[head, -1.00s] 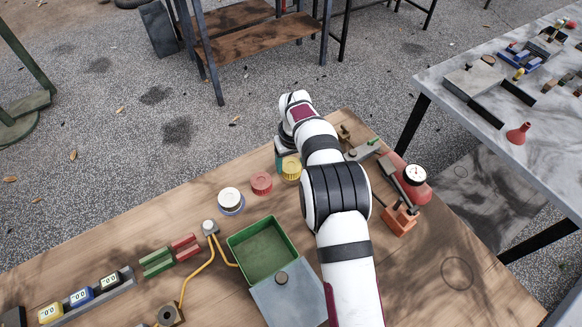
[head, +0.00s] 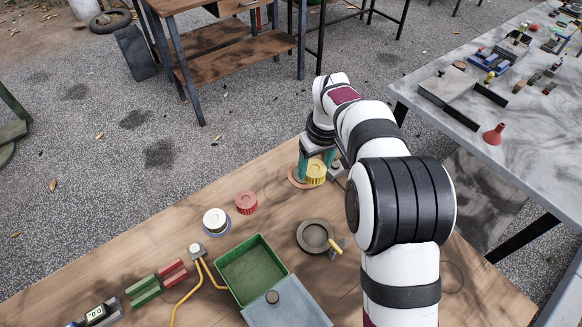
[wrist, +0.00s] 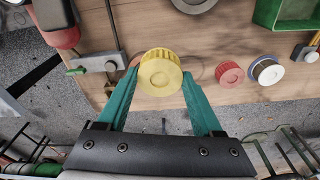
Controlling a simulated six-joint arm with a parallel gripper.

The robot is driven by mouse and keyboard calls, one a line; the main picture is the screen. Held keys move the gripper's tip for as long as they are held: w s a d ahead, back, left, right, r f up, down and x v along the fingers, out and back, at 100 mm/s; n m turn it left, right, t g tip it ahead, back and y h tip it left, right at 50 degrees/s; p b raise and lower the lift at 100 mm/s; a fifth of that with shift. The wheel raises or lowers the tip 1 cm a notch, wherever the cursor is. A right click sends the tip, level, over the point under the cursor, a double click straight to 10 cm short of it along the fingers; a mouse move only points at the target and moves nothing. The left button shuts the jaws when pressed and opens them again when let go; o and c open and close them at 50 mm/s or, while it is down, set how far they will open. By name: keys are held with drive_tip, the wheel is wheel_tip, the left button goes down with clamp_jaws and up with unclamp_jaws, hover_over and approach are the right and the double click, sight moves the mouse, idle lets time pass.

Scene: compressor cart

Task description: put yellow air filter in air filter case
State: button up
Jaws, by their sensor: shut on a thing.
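The yellow air filter (head: 316,172) is a ribbed round cap at the far edge of the wooden table. My gripper (wrist: 159,84) has its two teal fingers against opposite sides of the filter, which also shows in the wrist view (wrist: 160,73). The gripper is shut on it; how high it is above the table is hard to tell. A round, open grey dish (head: 315,236), which looks like the air filter case, lies nearer on the table. It is partly cut off at the top of the wrist view (wrist: 195,3).

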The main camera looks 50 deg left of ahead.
drive_tip(key=shift+s+d+r, duration=0.15)
drive_tip(key=shift+d+r, duration=0.15)
drive_tip(key=shift+d, duration=0.35)
drive_tip(key=shift+s+d+r, duration=0.1)
drive_tip(key=shift+d+r, duration=0.15)
drive_tip(key=shift+d, duration=0.35)
hover_over(314, 236)
drive_tip(key=f, duration=1)
drive_tip(key=shift+d+f, duration=0.2)
drive_tip(key=shift+d, duration=0.1)
drive_tip(key=o, duration=1.3)
drive_tip(key=shift+f, duration=0.1)
drive_tip(key=shift+o, duration=0.2)
